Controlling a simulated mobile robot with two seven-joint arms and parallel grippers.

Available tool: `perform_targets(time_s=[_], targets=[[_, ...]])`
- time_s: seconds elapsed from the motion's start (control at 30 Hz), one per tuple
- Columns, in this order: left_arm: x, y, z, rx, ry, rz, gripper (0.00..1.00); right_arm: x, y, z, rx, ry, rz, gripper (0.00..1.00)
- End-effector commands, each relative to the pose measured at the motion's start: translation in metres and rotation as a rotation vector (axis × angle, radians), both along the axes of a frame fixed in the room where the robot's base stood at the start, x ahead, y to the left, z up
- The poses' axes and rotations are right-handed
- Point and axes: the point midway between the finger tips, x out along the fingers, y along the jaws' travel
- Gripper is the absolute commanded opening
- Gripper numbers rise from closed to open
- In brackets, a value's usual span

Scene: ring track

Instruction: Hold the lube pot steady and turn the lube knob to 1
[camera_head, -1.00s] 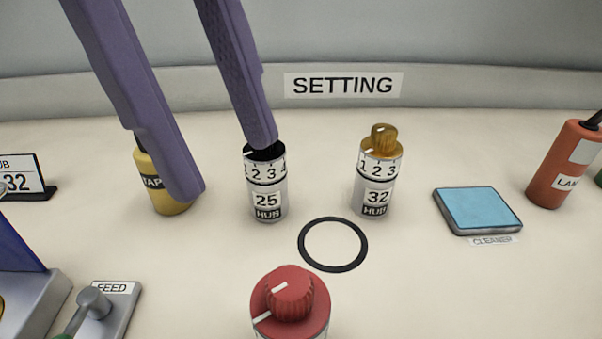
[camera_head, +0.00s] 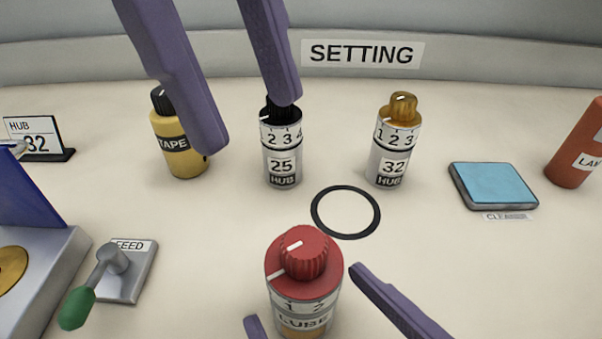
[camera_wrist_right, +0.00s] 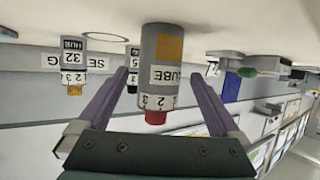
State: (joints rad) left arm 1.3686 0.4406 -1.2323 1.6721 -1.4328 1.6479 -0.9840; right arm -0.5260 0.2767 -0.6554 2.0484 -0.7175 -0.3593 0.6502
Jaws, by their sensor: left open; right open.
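The lube pot (camera_head: 303,293) stands upright at the lower middle of the head view, grey with a red top, a number band and a LUBE label. Its red lube knob (camera_head: 304,256) has a white pointer line; a white mark sits on the red rim. My right gripper (camera_head: 304,297) is open, one finger on each side of the pot. In the right wrist view, upside down, the pot (camera_wrist_right: 159,62) stands between the fingers (camera_wrist_right: 157,76), with gaps showing. My left gripper (camera_head: 248,127) is open and empty at the upper left, in front of the tape and 25 hub pots.
Behind stand the tape pot (camera_head: 178,140), the 25 hub pot (camera_head: 282,160) and the 32 hub pot (camera_head: 391,155). A black ring (camera_head: 345,234) lies flat behind the lube pot. The feed lever (camera_head: 97,280) is at left, the cleaner pad (camera_head: 493,185) at right.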

Motion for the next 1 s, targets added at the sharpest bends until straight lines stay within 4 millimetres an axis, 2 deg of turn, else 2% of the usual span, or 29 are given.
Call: perform_targets(time_s=[0.1, 0.3, 0.5, 0.73, 1.0], targets=[[0.000, 0.000, 0.000, 0.000, 0.000, 0.000, 0.50, 0.019, 0.010, -0.008, 0.001, -0.002, -0.001, 1.00], [0.000, 0.000, 0.000, 0.000, 0.000, 0.000, 0.50, 0.042, 0.022, -0.019, 0.000, 0.000, -0.001, 1.00], [0.000, 0.000, 0.000, 0.000, 0.000, 0.000, 0.50, 0.050, 0.027, -0.023, 0.001, 0.002, -0.001, 1.00], [0.000, 0.000, 0.000, 0.000, 0.000, 0.000, 0.50, 0.051, 0.027, -0.023, 0.001, 0.002, -0.002, 1.00], [0.000, 0.000, 0.000, 0.000, 0.000, 0.000, 0.50, 0.050, 0.026, -0.023, 0.001, 0.002, -0.002, 0.70]])
